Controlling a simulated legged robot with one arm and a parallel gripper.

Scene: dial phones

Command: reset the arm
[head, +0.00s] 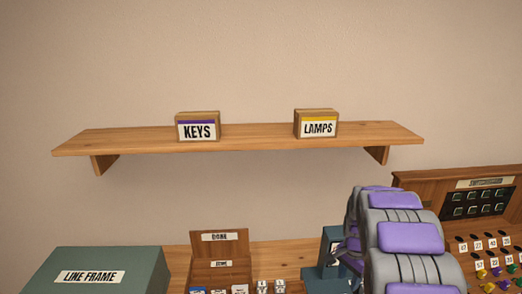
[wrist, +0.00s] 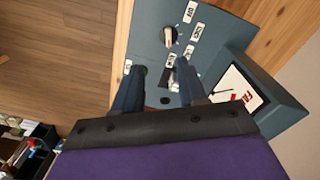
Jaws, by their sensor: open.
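My arm, grey with purple pads, rises at the lower right of the head view. My gripper (wrist: 160,72) shows in the wrist view with its two dark blue fingers apart. The fingers are over a teal panel (wrist: 214,40) with a knob (wrist: 169,36), white labels and a meter (wrist: 236,92) at the right. A small metallic part (wrist: 174,86) shows between the fingers, closer to the right one; I cannot tell whether they touch. The gripper's tips cannot be made out in the head view, where part of a teal box (head: 326,262) shows beside my arm.
A wall shelf (head: 270,135) holds a KEYS box (head: 198,127) and a LAMPS box (head: 316,124). On the bench are a LINE FRAME box (head: 92,272), a wooden DONE tray (head: 220,245) and, at right, a wooden switchboard (head: 460,190). The wall above is clear.

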